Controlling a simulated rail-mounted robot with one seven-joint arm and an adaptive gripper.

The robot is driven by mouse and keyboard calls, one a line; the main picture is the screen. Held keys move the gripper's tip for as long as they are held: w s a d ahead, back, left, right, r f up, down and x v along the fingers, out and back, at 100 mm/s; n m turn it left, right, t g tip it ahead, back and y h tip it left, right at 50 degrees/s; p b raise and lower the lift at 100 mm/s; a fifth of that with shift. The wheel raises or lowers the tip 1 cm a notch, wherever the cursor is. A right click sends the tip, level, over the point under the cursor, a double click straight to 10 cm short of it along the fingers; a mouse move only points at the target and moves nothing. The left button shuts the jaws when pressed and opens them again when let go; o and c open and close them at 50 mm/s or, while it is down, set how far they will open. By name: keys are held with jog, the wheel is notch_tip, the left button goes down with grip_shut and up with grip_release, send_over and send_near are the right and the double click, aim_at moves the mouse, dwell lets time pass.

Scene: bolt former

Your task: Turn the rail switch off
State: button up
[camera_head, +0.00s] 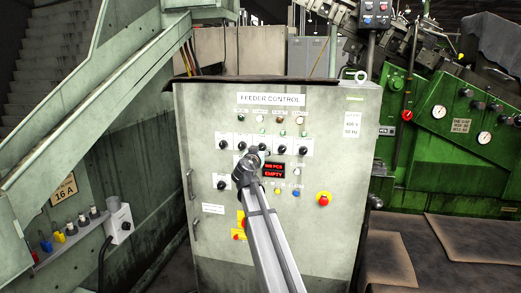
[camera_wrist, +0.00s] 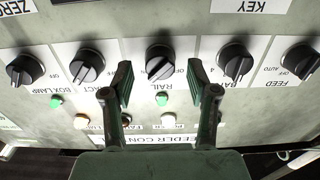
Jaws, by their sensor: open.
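The rail switch (camera_wrist: 160,66) is a black rotary knob on a white plate marked RAIL, at the middle of the wrist view, which shows the panel upside down. Its grip bar looks slanted; the OFF marking beside it is partly covered. My gripper (camera_wrist: 160,88) is open, one finger on each side of the knob, with gaps to both and nothing held. In the head view the middle knob (camera_head: 262,147) of the upper row shows just above my gripper (camera_head: 256,156), which is in front of the FEEDER CONTROL cabinet (camera_head: 340,215). The fingers are not distinct there.
Similar knobs stand close on both sides, one at the left (camera_wrist: 86,66) and one at the right (camera_wrist: 235,62) in the wrist view. Indicator lamps (camera_wrist: 162,98) sit beside the row. A red emergency button (camera_head: 323,198) is lower right on the cabinet.

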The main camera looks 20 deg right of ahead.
jog(key=shift+w+d, duration=0.25)
jog(key=shift+w, duration=0.25)
grip_shut()
